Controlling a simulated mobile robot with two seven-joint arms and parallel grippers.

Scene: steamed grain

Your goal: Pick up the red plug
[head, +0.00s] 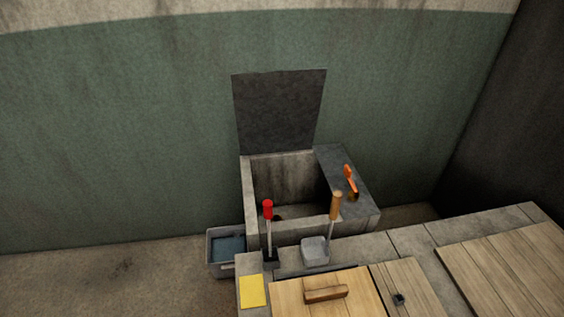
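A thing with a bright red top (267,209) on a thin pale upright stem stands at the front left of an open stone basin. Its lower end meets a small dark block on the counter's edge. This is the only red thing in view, and I take it as the red plug. Whether it is seated in the dark block or only stands in front of it cannot be told. Neither of my grippers is in view.
The stone basin (247,192) has a raised dark lid (279,112) behind. An orange handle (349,175) is on its right ledge. A wooden-handled scoop (315,250), a yellow sheet (252,291) and a wooden lid (292,306) lie in front. A grey bin (214,262) stands left.

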